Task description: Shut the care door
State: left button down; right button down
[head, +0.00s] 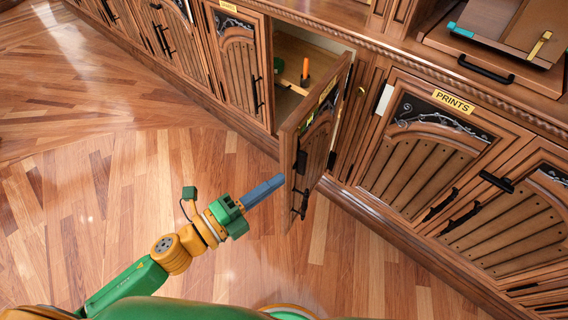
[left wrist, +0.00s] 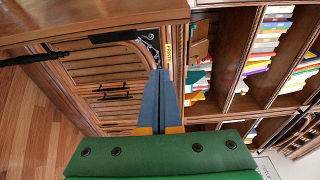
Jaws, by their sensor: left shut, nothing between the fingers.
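The care door appears to be the wooden door (head: 316,140) that stands well open from the lower cabinet in the head view. It has black handles and a yellow label, seen too edge-on to read. My left gripper (head: 280,178) is shut and empty, its blue-grey fingers pointing at the lower part of this door. The fingertips look close to the door's free edge; I cannot tell whether they touch. In the left wrist view the shut fingers (left wrist: 161,98) point toward wooden cabinet fronts. My right gripper is not in view.
The open compartment (head: 290,65) holds an orange-handled tool (head: 305,70) and something green. The PRINTS door (head: 425,150) to the right is shut. The wooden floor (head: 100,200) is clear. Bookshelves (left wrist: 265,50) show in the wrist view.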

aim_at(287, 153)
pick_arm(q)
jog(key=w+d, duration=0.1)
jog(key=w, duration=0.1)
jog(key=w+d, duration=0.1)
jog(key=w, duration=0.2)
jog(key=w+d, duration=0.1)
jog(key=w, duration=0.1)
jog(key=shift+w+d+p, duration=0.1)
jog(key=shift+w+p, duration=0.2)
jog(key=shift+p, duration=0.1)
jog(key=shift+w+a, duration=0.15)
jog(key=shift+a, duration=0.3)
